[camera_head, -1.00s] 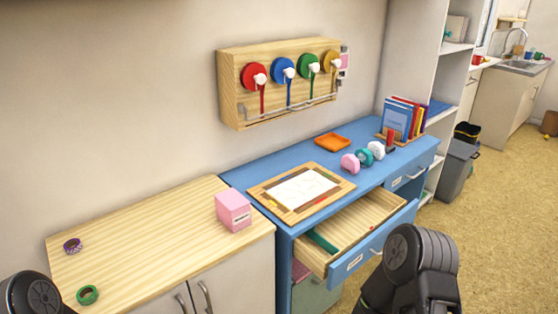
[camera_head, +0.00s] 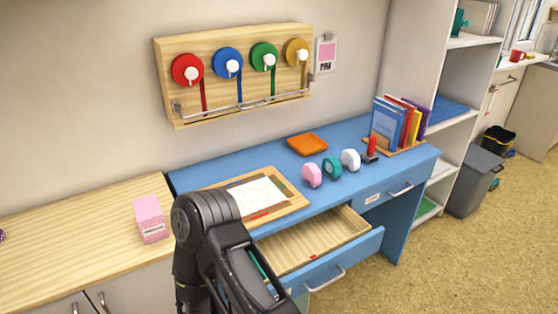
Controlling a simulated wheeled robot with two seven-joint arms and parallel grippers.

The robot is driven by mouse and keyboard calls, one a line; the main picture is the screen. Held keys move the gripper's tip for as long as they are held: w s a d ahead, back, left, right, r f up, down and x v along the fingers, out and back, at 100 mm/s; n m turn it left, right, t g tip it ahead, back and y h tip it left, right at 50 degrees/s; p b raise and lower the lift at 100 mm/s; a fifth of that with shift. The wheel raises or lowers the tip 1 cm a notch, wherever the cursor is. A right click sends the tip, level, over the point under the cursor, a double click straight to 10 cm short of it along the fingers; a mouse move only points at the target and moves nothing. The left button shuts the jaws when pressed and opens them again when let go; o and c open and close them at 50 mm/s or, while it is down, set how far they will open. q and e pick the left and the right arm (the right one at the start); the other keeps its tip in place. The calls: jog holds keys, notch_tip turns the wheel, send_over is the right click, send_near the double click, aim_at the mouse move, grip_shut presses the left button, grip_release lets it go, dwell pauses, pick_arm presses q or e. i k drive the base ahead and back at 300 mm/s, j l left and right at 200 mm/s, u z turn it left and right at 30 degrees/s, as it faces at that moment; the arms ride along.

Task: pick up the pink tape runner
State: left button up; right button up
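The pink tape runner (camera_head: 312,175) stands on the blue desk (camera_head: 225,176), at the left end of a short row. A teal tape runner (camera_head: 332,168) stands close to its right, and a white one (camera_head: 350,159) is beyond that. A black arm of mine rises at the lower middle, in front of the desk and left of the pink tape runner. It covers part of the framed board and the drawer's left side. No gripper fingers show in this view, and nothing is seen touching the tape runner.
The desk drawer (camera_head: 330,262) is pulled open below the row. An orange tray (camera_head: 307,144) lies behind it. A red stamp (camera_head: 371,146) and books (camera_head: 390,123) stand to the right. The framed board (camera_head: 290,206) lies left, and a pink box (camera_head: 149,219) stands on the wooden cabinet.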

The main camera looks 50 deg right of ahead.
aim_at(312, 173)
jog(key=k+l+u, duration=0.1)
jog(key=k+l, duration=0.15)
jog(key=l, duration=0.35)
jog(key=k+l+u, duration=0.1)
jog(key=k+l, duration=0.2)
jog(key=l, duration=0.25)
jog(key=k+l+u, duration=0.1)
jog(key=k+l, duration=0.2)
jog(key=l, duration=0.25)
jog(key=k+l+u, duration=0.1)
jog(key=k+l, duration=0.25)
jog(key=l, duration=0.2)
jog(key=k+l, duration=0.35)
jog(key=i+l+u, duration=0.05)
jog(key=l, duration=0.1)
